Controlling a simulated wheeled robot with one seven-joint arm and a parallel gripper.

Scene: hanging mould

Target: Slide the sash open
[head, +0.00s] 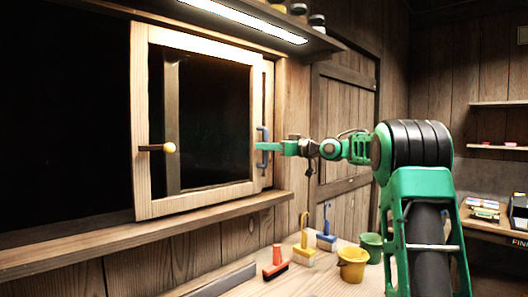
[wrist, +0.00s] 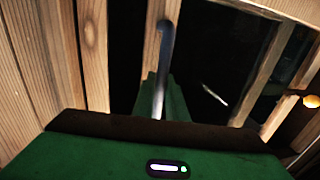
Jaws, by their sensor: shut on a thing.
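The sash (head: 200,195) is a pale wooden frame with a dark pane, at the right of a wide window in the head view. Dark open space lies to its left. A blue upright handle (head: 263,136) is at its right side. My green gripper (head: 262,146) is shut on this handle. In the wrist view the handle (wrist: 165,60) is a blue-grey bar running down between the jaws; the fingertips are partly hidden. A dark peg with a yellow ball end (head: 168,148) sticks out at the sash's left stile.
A wooden sill (head: 90,237) runs below the window, and a lit shelf (head: 245,20) hangs above. On the bench below stand brushes (head: 275,264), a yellow bucket (head: 352,265) and a green bucket (head: 371,246). A plank door (head: 340,135) is to the right.

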